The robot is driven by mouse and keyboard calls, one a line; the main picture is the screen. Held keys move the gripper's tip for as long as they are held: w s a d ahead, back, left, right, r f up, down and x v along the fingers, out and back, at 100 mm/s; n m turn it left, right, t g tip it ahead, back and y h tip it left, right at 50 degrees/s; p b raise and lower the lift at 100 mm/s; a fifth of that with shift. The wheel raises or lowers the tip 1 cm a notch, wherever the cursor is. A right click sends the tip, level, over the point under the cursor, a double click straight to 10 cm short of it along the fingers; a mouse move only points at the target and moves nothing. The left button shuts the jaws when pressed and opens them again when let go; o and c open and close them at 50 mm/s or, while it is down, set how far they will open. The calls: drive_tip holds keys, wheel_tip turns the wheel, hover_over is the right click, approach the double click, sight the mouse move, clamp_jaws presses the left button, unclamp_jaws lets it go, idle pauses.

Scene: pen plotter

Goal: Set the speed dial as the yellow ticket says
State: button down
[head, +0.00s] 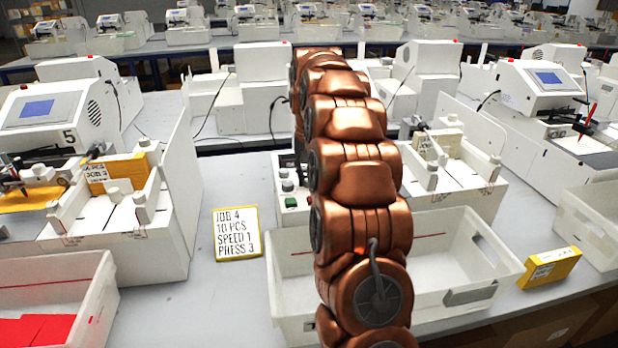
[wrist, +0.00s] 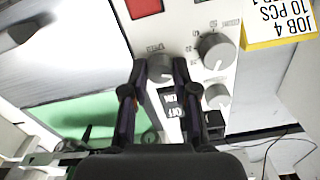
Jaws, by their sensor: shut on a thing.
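The yellow-edged ticket (head: 236,234) lies on the table left of my arm and reads JOB 4, 10 PCS, SPEED 1, PRESS 3. Part of it shows upside down in the wrist view (wrist: 283,22). In the wrist view my gripper (wrist: 163,66) is shut on a grey dial (wrist: 160,70) on the white panel, one finger on each side. Its small label is too blurred to read surely, and its pointer is not clear. Two more grey dials, an upper one (wrist: 216,51) and a lower one (wrist: 217,96), sit to its right.
A red button (wrist: 143,8) and a black switch marked OFF (wrist: 172,112) are close to the held dial. A white bin (head: 455,262) stands in front of the machine. A yellow box (head: 549,268) lies at right. Other plotters stand on both sides.

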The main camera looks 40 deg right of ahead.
sight(308, 179)
idle(0.3)
drive_tip(key=c, duration=1.2)
unclamp_jaws()
drive_tip(key=shift+r, duration=3.7)
drive_tip(key=shift+a, duration=0.15)
